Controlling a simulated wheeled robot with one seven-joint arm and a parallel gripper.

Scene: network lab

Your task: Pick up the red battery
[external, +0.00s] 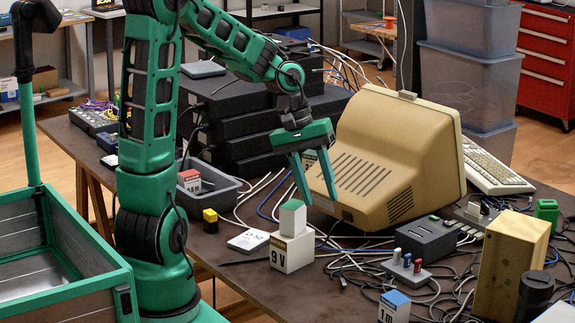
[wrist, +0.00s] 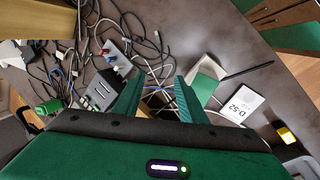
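The red battery (external: 190,181), a white block with a red top and dark print, stands in a dark grey tray (external: 226,190) left of centre on the table. The tray's near wall partly hides its base. I do not make it out in the wrist view. My gripper (external: 320,200) is open and empty, well to the right of the tray, above the table in front of the beige monitor. Its two green fingers also show apart in the wrist view (wrist: 157,96), with cables and table beyond them.
A green-topped block (external: 292,218) sits on a white 9V block (external: 292,252) between tray and gripper. A card (external: 249,241) and a yellow-and-black block (external: 210,221) lie near the tray. The beige monitor (external: 375,160) and stacked black boxes (external: 235,120) stand behind. Cables clutter the right.

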